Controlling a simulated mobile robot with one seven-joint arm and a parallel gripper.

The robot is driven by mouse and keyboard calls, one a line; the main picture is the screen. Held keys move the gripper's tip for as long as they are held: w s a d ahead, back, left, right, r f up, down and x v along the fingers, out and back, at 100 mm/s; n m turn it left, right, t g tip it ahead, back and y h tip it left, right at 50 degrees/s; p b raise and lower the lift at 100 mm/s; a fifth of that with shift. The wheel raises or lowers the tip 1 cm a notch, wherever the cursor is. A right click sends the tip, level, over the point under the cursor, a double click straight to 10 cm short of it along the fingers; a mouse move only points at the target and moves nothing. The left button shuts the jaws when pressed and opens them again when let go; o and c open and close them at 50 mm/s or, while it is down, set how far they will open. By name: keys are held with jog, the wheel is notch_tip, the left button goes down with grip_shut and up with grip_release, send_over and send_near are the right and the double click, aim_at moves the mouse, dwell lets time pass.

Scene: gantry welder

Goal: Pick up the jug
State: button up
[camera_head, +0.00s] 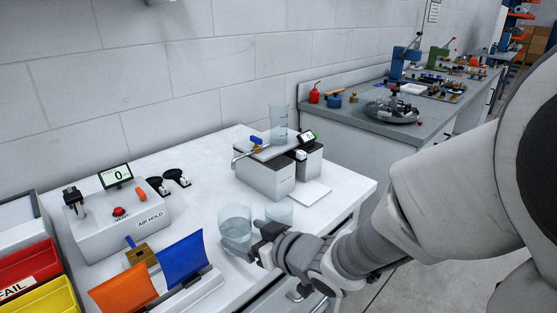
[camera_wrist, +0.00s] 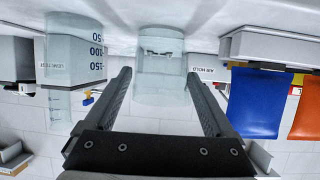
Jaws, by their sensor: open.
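Two clear, see-through vessels stand on the white bench near my gripper (camera_head: 257,243). One clear vessel (camera_head: 235,222) is to the left of the gripper. The other (camera_head: 279,212) is just behind it and partly hidden by it. In the wrist view, which is upside down, one clear vessel (camera_wrist: 160,72) shows between and beyond the fingertips of my open gripper (camera_wrist: 159,74). A vessel with blue volume marks (camera_wrist: 72,60) is left of the fingers. No handle is clear on either, so I cannot tell which is the jug. The gripper holds nothing.
A tall clear cylinder (camera_head: 278,122) stands on the leak-test box (camera_head: 265,175) behind. The air-hold box (camera_head: 120,222) is at left. Blue (camera_head: 181,258) and orange (camera_head: 124,290) panels stand at the front left. Bench room is narrow between them.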

jog(key=shift+b+x, duration=0.55)
jog(key=shift+x, duration=0.55)
jog(key=shift+r+b+x, duration=0.15)
jog(key=shift+b+x, duration=0.3)
jog(key=shift+x, duration=1)
jog(key=shift+r+b+x, duration=0.2)
jog(key=shift+b+x, duration=0.2)
jog(key=shift+x, duration=1)
jog(key=shift+w, duration=0.15)
jog(key=c, duration=1.3)
